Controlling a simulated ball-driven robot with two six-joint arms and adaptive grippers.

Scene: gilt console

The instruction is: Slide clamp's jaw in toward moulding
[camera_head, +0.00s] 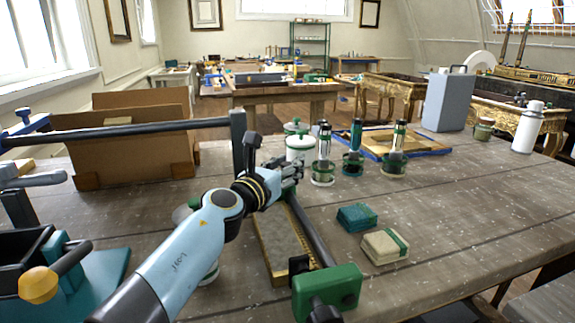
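A bar clamp lies over the worktable, with a green jaw block (327,288) at the near end and a dark bar (312,230) running away from it. A long moulding (276,242) with a gilt edge lies on the table beside and under the bar. My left gripper (290,172) is over the far end of the bar and moulding, and its arm hides part of them. Its dark fingers are small and bunched, so I cannot tell whether they are open or touch the clamp. My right gripper is not in view.
A dark upright (238,143) with a long horizontal bar (130,132) stands left of my gripper. Green-banded brushes in jars (323,172) stand just beyond it. A teal block (357,217) and a cream block (385,246) lie right. The table's right side is mostly clear.

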